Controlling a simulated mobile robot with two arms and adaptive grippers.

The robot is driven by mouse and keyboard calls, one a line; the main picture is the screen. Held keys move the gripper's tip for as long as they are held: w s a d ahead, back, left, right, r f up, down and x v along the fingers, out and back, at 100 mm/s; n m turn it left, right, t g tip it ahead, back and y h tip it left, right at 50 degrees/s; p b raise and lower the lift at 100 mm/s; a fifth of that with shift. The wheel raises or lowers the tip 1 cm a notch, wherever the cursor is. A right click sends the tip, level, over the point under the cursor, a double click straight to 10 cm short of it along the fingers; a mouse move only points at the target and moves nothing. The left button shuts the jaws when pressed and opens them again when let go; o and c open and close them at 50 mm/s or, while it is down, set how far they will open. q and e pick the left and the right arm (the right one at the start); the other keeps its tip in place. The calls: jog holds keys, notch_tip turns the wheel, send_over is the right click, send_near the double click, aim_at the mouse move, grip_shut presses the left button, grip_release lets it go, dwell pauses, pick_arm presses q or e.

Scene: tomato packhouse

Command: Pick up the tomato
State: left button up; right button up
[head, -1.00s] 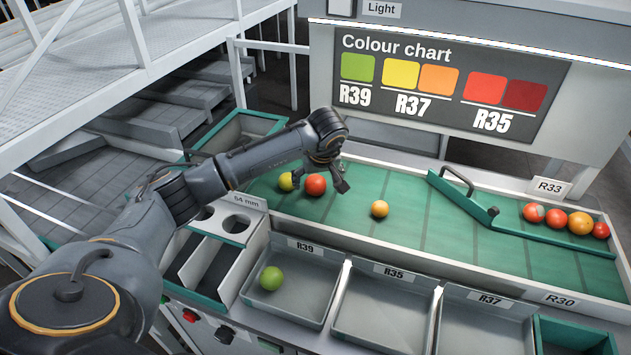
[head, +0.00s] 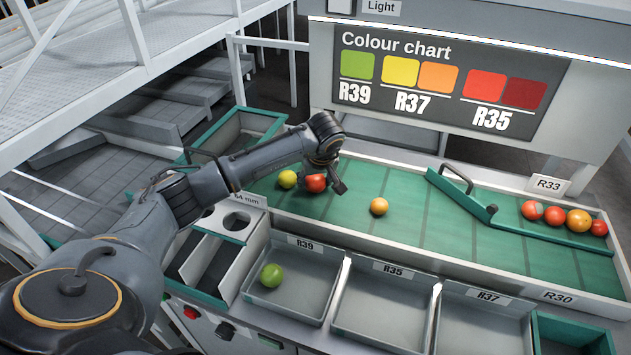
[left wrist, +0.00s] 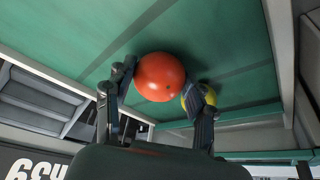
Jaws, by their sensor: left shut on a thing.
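A red tomato (head: 315,183) is at the left part of the green belt (head: 345,215). My left gripper (head: 325,182) is down at it and shut on it. In the left wrist view the red tomato (left wrist: 160,77) sits between the two fingers (left wrist: 160,88). A yellow-green tomato (head: 287,179) lies just left of it on the belt and shows partly behind a finger in the left wrist view (left wrist: 208,96). An orange-yellow tomato (head: 379,206) lies alone to the right. My right gripper is not in view.
Several red and orange tomatoes (head: 554,215) lie behind a green divider (head: 470,200) at the right. Trays marked R39 (head: 318,310), R35 (head: 370,338) and R37 stand in front. A green tomato (head: 271,276) lies in the R39 tray.

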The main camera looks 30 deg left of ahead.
aim_at(314, 178)
pick_arm(q)
jog(key=shift+w+r+b, duration=0.1)
jog(key=shift+r+b, duration=0.2)
jog(key=shift+r, duration=0.2)
jog(key=r, duration=0.1)
jog(key=r+b, duration=0.1)
jog(key=shift+s+r, duration=0.3)
jog(key=shift+r, duration=0.05)
jog(key=s+r+b, duration=0.2)
jog(key=s+r, duration=0.2)
jog(key=s, duration=0.2)
jog(key=s+d+r+b, duration=0.1)
jog(key=s+r, duration=0.4)
jog(key=s, duration=0.2)
jog(key=shift+s+r+b, duration=0.15)
jog(key=shift+s+b, duration=0.15)
jog(key=shift+b, duration=0.05)
jog(key=shift+w+d, duration=0.1)
